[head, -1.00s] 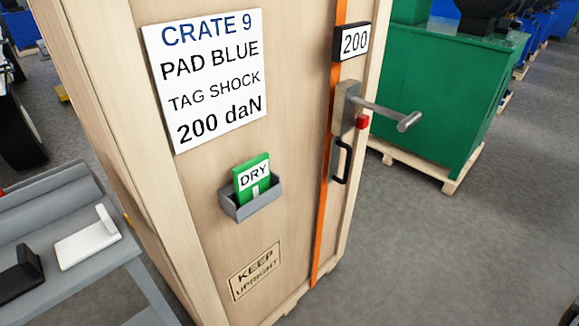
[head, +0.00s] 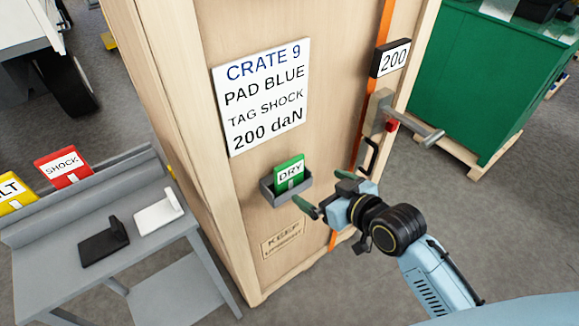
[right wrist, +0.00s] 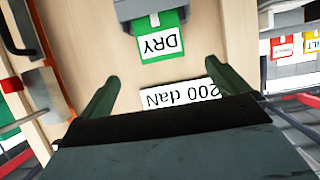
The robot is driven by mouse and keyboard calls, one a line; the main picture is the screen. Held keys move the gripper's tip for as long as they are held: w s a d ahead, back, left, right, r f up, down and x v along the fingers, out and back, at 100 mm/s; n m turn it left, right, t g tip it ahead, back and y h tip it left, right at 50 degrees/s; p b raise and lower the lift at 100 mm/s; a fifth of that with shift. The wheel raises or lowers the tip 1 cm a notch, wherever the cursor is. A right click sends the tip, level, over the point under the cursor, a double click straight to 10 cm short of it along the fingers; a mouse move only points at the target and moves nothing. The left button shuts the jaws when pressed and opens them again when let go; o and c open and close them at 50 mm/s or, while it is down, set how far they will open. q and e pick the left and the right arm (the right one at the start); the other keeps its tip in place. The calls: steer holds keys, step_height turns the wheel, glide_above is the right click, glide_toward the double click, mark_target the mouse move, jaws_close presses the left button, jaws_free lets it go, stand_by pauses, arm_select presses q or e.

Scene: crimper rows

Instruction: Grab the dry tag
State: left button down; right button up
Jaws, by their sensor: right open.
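The dry tag (head: 290,165) is a green card with a white DRY label. It stands upright in a small grey holder (head: 268,194) on the face of the wooden crate. My right gripper (head: 325,192) is open and empty, just in front of the crate and to the right of the tag, apart from it. In the right wrist view the tag (right wrist: 166,47) appears upside down, beyond the gap between the two open fingers (right wrist: 162,86). The holder hides the lower part of the tag. My left gripper is in neither view now.
The crate has a white sign (head: 262,95), an orange strap and a protruding lever handle (head: 418,130) at right. A grey bench (head: 75,250) at left carries a red SHOCK tag (head: 63,166), a yellow tag (head: 15,192) and black and white pieces.

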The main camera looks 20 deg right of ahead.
mark_target(291, 165)
steer(key=x, duration=0.2)
steer(key=r+x, duration=0.1)
steer(key=x, duration=0.4)
steer(key=shift+w+a+r, duration=0.1)
steer(key=shift+w+a, duration=0.35)
steer(key=shift+w, duration=0.15)
steer(key=shift+x, duration=2.55)
steer(key=shift+w+d+r, duration=0.1)
steer(key=shift+d, duration=0.05)
steer(key=c, duration=0.9)
steer(key=shift+r, duration=0.15)
